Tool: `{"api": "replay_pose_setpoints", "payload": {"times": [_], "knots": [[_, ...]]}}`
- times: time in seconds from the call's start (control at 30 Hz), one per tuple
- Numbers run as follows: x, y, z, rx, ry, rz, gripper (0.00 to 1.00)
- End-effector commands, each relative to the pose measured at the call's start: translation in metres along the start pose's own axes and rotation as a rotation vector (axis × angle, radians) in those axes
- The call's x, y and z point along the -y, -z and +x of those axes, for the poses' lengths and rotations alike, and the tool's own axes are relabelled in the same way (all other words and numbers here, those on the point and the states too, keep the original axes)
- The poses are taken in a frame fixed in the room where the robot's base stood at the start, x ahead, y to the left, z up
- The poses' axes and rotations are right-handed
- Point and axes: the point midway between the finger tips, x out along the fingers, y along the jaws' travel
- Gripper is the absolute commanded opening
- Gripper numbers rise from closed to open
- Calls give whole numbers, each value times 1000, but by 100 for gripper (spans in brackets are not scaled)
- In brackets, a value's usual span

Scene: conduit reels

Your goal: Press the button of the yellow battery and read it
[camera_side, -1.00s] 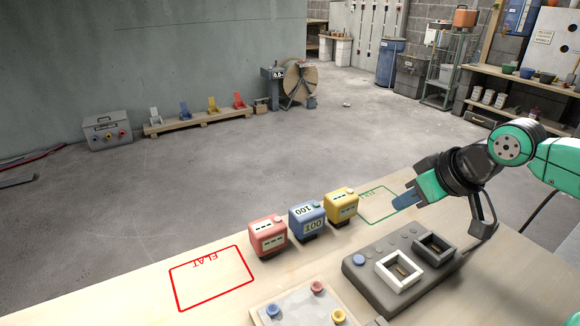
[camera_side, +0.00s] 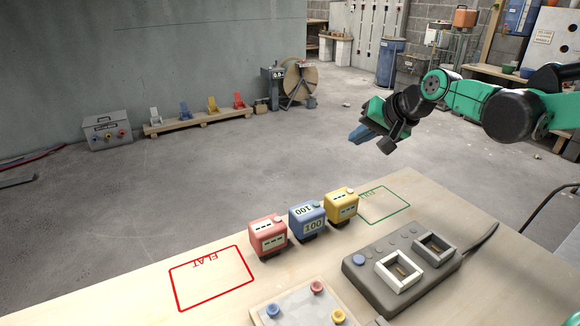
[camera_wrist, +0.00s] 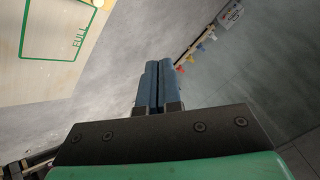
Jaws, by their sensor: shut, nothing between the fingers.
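The yellow battery (camera_side: 341,206) stands on the table between the blue battery and the green outlined square. Its display shows dashes, and a pale round button (camera_side: 347,190) sits on its top. The blue battery (camera_side: 308,219) shows 100, and the red battery (camera_side: 268,237) shows dashes. My gripper (camera_side: 359,134) is shut and empty, raised above and behind the yellow battery, apart from it. In the wrist view its blue fingers (camera_wrist: 160,84) are together and point past the table's edge toward the floor.
A green outlined square (camera_side: 384,205) marked FULL lies right of the batteries; a red one (camera_side: 212,278) marked FLAT lies left. A dark grey station with two square sockets (camera_side: 400,270) and a board with coloured knobs (camera_side: 300,305) are at the front.

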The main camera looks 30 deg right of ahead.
Motion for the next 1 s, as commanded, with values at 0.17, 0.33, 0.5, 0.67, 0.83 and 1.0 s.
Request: {"api": "replay_pose_setpoints", "payload": {"times": [0.17,0.33,0.5,0.67,0.83,1.0], "knots": [[0,0,0,0,0,-1,0],[-2,-2,2,0,-1,-2,0],[-10,-10,14,0,-1,-3,0],[-22,-21,30,0,-1,-3,0],[-33,-33,45,0,-1,-4,0],[-41,-41,56,0,-1,-4,0]]}}
